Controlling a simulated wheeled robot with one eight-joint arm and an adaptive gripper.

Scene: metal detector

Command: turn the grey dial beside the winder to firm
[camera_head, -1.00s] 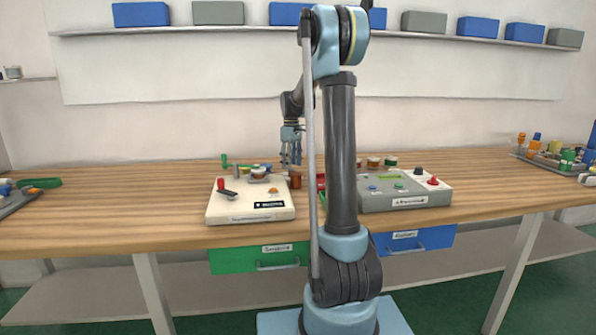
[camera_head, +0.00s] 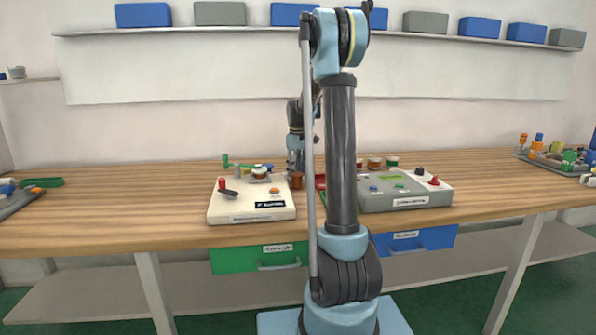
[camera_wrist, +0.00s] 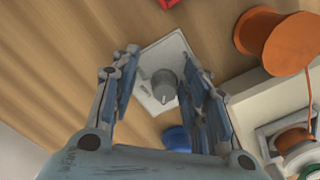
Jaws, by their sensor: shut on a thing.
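The grey dial (camera_wrist: 163,88) sits on a pale square plate (camera_wrist: 150,58) in the wrist view. A light line marks its top, but I cannot read the setting. In the head view my gripper (camera_head: 296,180) is low at the bench, right of the cream winder box (camera_head: 225,212). The dial is hidden there. The winder has a red-handled crank (camera_head: 225,189) on top.
An orange spool (camera_wrist: 273,40) stands close to my right finger in the wrist view. A blue thing (camera_wrist: 177,138) lies near the plate. A grey control box (camera_head: 400,202) stands right of my arm.

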